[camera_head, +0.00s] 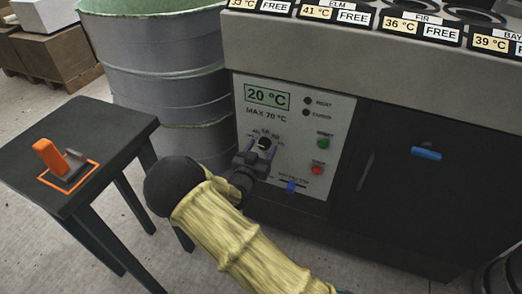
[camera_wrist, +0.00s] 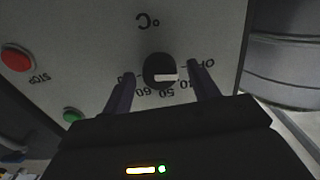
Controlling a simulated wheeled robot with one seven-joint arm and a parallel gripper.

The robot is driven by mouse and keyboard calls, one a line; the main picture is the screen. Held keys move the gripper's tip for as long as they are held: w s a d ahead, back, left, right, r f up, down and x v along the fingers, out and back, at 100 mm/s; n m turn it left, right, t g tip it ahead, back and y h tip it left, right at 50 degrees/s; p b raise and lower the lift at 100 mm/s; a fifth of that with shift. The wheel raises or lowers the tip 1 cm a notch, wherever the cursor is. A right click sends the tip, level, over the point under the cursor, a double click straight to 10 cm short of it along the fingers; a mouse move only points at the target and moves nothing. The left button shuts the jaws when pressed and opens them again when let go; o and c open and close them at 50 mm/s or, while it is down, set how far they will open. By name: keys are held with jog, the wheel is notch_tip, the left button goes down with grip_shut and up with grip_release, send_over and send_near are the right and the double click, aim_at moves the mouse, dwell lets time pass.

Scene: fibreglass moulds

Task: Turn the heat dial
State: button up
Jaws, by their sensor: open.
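The heat dial (camera_wrist: 158,67) is a round black knob with a white mark, on a pale control panel (camera_head: 305,128). Around it are printed OFF and numbers including 50 and 60, upside down in the wrist view. The white mark lies on the dial's lower right part in that view. My gripper (camera_wrist: 160,70) is open, with one finger on each side of the dial and a visible gap to each. In the head view my gripper (camera_head: 262,147) is in front of the panel and partly covers the dial. The display (camera_head: 267,97) reads 20 °C, above MAX 70 °C.
A green button (camera_head: 323,143) and a red stop button (camera_head: 317,169) sit right of the dial. A black table (camera_head: 110,125) with an orange-handled object (camera_head: 50,157) stands left. A grey drum (camera_head: 165,75) stands behind my arm.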

jog(key=shift+c, duration=0.2)
jog(key=c, duration=1)
jog(key=shift+o, duration=0.2)
